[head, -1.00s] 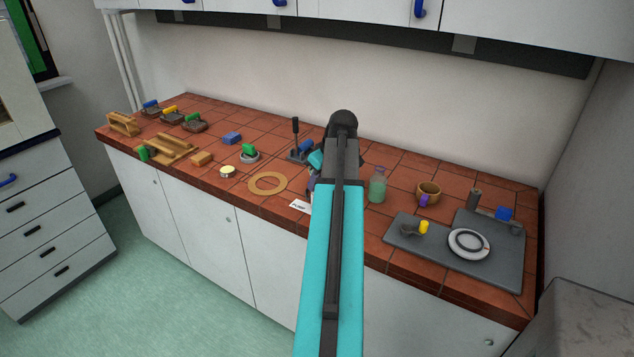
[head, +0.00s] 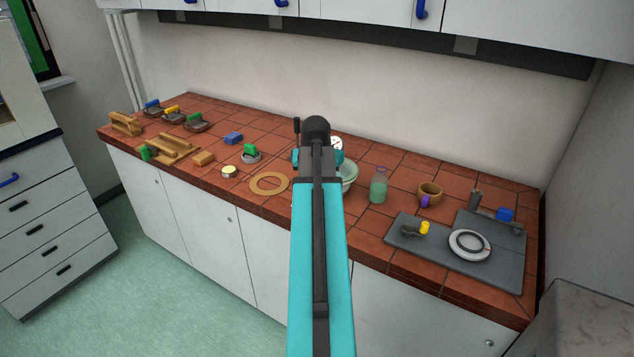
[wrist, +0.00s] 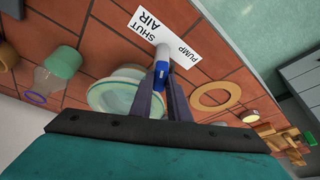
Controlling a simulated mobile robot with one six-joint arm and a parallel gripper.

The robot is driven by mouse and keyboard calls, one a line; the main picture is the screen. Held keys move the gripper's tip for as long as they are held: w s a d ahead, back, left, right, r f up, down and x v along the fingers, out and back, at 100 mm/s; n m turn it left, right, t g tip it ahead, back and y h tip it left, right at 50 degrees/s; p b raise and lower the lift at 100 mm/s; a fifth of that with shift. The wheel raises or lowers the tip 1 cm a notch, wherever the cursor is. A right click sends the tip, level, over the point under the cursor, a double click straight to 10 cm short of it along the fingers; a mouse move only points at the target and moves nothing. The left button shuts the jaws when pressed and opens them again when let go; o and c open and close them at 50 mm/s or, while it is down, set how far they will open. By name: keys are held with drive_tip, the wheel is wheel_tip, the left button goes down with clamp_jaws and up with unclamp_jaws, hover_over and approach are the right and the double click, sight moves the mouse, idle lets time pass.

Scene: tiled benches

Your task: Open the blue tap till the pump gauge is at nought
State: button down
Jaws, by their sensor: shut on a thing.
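The blue tap (wrist: 163,56) shows in the wrist view as a pale stem with a blue part. My gripper (wrist: 163,78) is shut on its blue part. A white card (wrist: 163,28) beside it reads PUMP, SHUT and AIR. In the head view my arm hides the tap and the gripper's fingertips. The pump gauge (head: 337,143) is a white dial partly showing just right of my arm; its needle is too small to read. A clear, pale green dish or bell (wrist: 112,94) stands beside the tap, and its edge shows in the head view (head: 349,174).
A green-filled bottle (head: 378,189) and a brown mug (head: 430,190) stand right of my arm. A grey board (head: 490,268) lies farther right. A tan ring (head: 256,186) lies left of my arm. A dark upright lever (head: 297,128) stands close to my arm's left.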

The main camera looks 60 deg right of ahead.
drive_tip(key=m+g, duration=0.1)
drive_tip(key=m, duration=0.2)
drive_tip(key=m+g, duration=0.1)
drive_tip(key=m, duration=0.2)
drive_tip(key=shift+w+h, duration=0.15)
drive_tip(key=shift+h, duration=0.15)
drive_tip(key=shift+g, duration=0.3)
drive_tip(key=c, duration=2)
unclamp_jaws()
drive_tip(key=shift+r, duration=0.15)
drive_tip(key=shift+b+v, duration=1.45)
drive_tip(key=shift+v, duration=5.35)
